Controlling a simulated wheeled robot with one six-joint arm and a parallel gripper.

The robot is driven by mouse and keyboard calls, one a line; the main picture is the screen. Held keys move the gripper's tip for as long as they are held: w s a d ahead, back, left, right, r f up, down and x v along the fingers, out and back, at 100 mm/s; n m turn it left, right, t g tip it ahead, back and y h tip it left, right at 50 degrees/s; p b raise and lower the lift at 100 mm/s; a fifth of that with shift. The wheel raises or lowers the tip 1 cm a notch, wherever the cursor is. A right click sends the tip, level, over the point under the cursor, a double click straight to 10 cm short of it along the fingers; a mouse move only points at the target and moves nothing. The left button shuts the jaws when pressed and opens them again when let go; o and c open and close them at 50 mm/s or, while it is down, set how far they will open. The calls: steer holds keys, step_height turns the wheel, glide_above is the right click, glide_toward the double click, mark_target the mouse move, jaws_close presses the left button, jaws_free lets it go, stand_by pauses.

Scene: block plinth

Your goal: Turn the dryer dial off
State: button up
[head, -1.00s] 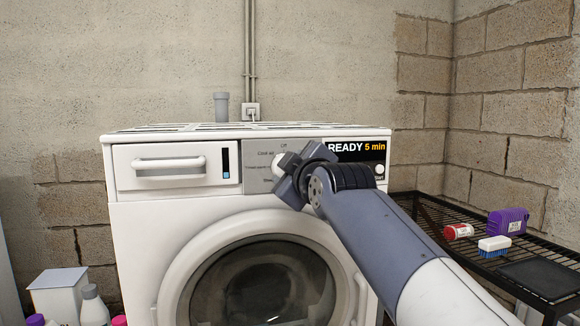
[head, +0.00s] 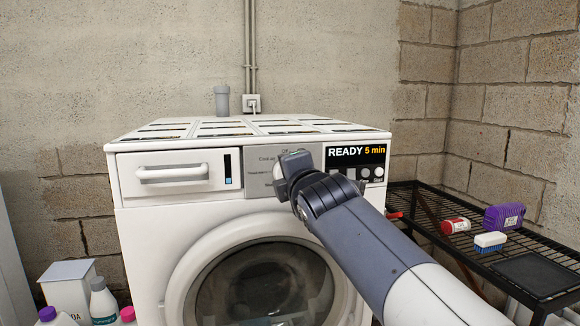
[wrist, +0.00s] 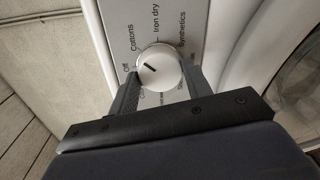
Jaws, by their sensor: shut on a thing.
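The white round dial (wrist: 165,62) sits on the grey panel of the white dryer (head: 165,270). In the wrist view its dark mark points up and left, toward the side with the "Off" and "Cottons" labels; I cannot tell exactly which one it meets. My gripper (wrist: 162,72) has one finger on each side of the dial and is shut on it. In the head view my gripper (head: 291,170) is at the panel and hides most of the dial; only a white sliver shows at its left. The display (head: 356,153) reads "READY 5 min".
A drawer with a handle (head: 173,173) is left of the panel, and the round door (head: 265,285) is below. A black wire rack (head: 425,205) at the right holds a red-and-white can, a brush and a purple container. Bottles and a white box (head: 68,285) stand at lower left.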

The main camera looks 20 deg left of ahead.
steer(key=shift+f+n+t+h+p, duration=0.15)
steer(key=shift+n+p, duration=0.3)
steer(key=shift+n, duration=1.5)
steer(key=shift+r+n+t+h+p, duration=0.2)
steer(key=shift+n+p, duration=0.25)
steer(key=shift+n, duration=1.5)
steer(key=o, duration=1)
steer(key=v, duration=1)
steer(key=shift+s+d, duration=0.15)
steer(key=shift+s, duration=0.25)
steer(key=shift+w, duration=0.1)
